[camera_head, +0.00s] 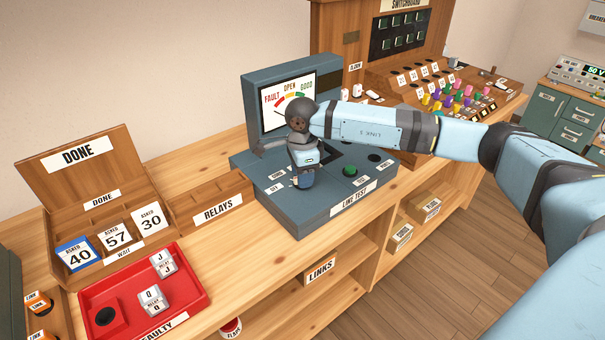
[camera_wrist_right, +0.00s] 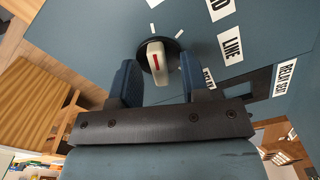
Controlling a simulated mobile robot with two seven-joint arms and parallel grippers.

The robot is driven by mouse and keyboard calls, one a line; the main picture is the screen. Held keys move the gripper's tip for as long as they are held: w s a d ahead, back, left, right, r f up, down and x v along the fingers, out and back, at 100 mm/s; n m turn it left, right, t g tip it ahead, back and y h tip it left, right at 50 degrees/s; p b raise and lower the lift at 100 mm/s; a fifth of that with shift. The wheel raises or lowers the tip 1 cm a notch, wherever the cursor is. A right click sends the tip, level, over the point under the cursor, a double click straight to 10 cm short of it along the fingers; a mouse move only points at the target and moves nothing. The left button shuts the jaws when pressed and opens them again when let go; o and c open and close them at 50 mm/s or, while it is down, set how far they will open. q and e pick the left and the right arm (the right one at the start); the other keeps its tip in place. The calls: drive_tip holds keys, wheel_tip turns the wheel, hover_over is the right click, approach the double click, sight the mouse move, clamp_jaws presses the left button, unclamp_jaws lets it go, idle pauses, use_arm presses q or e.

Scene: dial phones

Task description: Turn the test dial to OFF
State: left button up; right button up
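The test dial (camera_wrist_right: 155,68) is a pale knob with a red line on a dark round base, set in the blue-grey panel. In the right wrist view its red line runs nearly up and down in the picture, and short white ticks surround it. My right gripper (camera_head: 305,180) is over the line test box (camera_head: 330,205), pointing down. Its two fingers are apart, one on each side of the knob, with a visible gap to it. In the head view the gripper hides the dial. My left gripper is not in view.
The test box has an upright gauge screen (camera_head: 287,100) behind the gripper and a green button (camera_head: 350,170) to its right. A relays tray (camera_head: 215,205) is to the left. A red faulty tray (camera_head: 190,310) is at the front left. The switchboard (camera_head: 400,40) stands behind.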

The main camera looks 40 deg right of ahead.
wheel_tip(320, 180, up, 14)
drive_tip(key=shift+p, duration=0.45)
drive_tip(key=shift+f, duration=0.15)
idle(0.5)
